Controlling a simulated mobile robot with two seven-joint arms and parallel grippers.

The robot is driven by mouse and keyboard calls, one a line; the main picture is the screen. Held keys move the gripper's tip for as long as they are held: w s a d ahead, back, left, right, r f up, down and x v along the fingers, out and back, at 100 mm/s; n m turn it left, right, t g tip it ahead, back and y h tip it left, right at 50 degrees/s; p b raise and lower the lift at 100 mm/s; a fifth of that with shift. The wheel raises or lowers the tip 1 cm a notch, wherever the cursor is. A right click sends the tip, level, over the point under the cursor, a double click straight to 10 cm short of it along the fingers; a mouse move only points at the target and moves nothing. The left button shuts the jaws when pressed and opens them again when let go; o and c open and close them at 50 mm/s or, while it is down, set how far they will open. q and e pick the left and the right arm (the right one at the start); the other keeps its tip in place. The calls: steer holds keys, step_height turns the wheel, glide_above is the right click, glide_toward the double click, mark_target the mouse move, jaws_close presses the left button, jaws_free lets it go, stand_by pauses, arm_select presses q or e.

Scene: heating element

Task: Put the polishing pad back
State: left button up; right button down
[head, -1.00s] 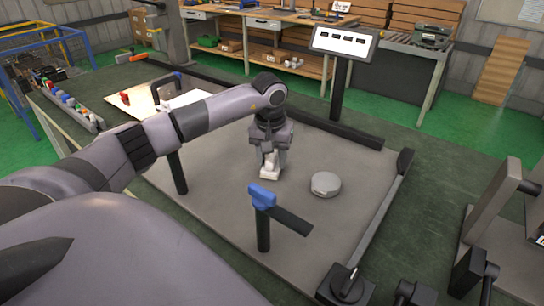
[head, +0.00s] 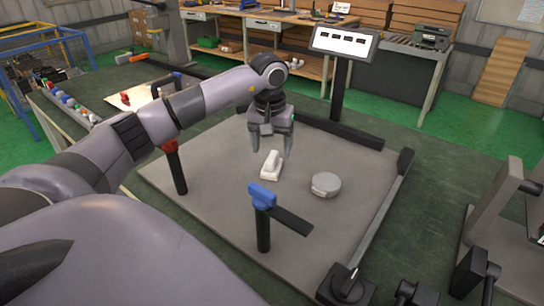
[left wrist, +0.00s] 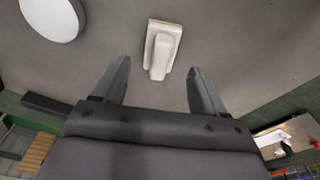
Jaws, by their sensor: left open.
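The polishing pad, a white block with a raised handle (head: 270,165), lies on the grey plate (head: 220,215) of the workbench. It also shows in the left wrist view (left wrist: 159,48), beyond the fingertips and between their lines. My left gripper (head: 272,152) is open and empty, above and a little behind the pad, apart from it. Its two fingers show spread in the left wrist view (left wrist: 157,75). My right gripper is not in view.
A round light-grey disc (head: 325,184) lies right of the pad. A blue-topped clamp post (head: 263,215) stands in front, and a red-topped post (head: 174,165) stands left. A black-posted display (head: 342,75) stands behind.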

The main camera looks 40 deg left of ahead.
mark_target(271, 160)
arm_select(q)
step_height(271, 160, up, 8)
steer(key=shift+s+d, duration=0.25)
steer(key=shift+s, duration=0.2)
steer(key=shift+f, duration=0.15)
